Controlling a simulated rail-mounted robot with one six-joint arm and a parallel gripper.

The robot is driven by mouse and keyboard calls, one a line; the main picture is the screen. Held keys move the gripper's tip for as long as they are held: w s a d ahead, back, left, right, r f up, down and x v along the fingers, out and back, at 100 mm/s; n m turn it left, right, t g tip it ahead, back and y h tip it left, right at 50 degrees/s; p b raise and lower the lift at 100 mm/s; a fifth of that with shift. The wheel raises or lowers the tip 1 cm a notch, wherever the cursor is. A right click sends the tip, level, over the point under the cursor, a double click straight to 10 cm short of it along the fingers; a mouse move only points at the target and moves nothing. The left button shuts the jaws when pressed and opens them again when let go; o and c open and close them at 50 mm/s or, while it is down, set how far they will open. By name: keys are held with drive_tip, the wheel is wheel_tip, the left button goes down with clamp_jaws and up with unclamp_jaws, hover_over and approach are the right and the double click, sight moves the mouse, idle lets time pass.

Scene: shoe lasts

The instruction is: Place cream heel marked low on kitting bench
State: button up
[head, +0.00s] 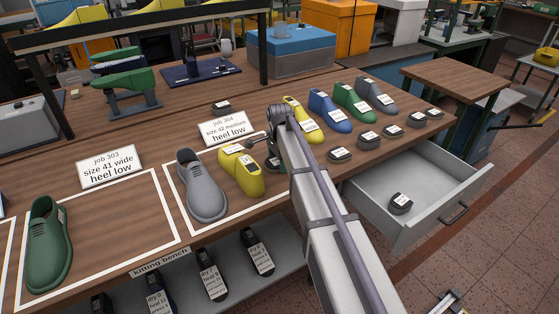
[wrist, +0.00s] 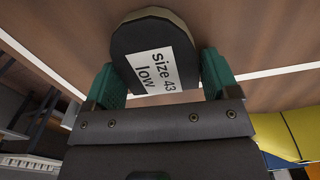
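In the wrist view my gripper (wrist: 161,80) is shut on a heel (wrist: 150,22) between its two green finger pads. The heel has a dark face, a cream side and a white label reading "size 43 low". Behind it is the wooden top of the kitting bench (wrist: 225,25) with white lines; I cannot tell whether the heel touches it. In the head view my arm reaches over the kitting bench (head: 130,215) and hides most of my gripper. A yellow last (head: 241,172) and a grey last (head: 201,188) stand in the white outline at the job 304 sign (head: 228,127).
A green last (head: 48,245) stands in the left outline by the job 303 sign (head: 110,167). Several lasts and dark heels (head: 340,155) line the bench to the right. An open drawer (head: 435,195) holds one dark heel (head: 401,204). Labelled dark pieces (head: 257,250) lie on the lower shelf.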

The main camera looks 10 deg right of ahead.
drive_tip(key=o, duration=0.3)
wheel_tip(320, 180, up, 13)
drive_tip(key=p, duration=1.3)
drive_tip(key=s+n, duration=0.5)
drive_tip(key=s, duration=0.4)
drive_tip(key=s+a+n, duration=0.1)
drive_tip(key=s+n, duration=0.4)
drive_tip(key=s, duration=0.5)
drive_tip(key=s+n, duration=0.5)
drive_tip(key=s, duration=0.4)
drive_tip(key=shift+s+a+f+b, duration=0.15)
drive_tip(key=shift+s+f+b, duration=0.1)
drive_tip(key=shift+f+b, duration=0.1)
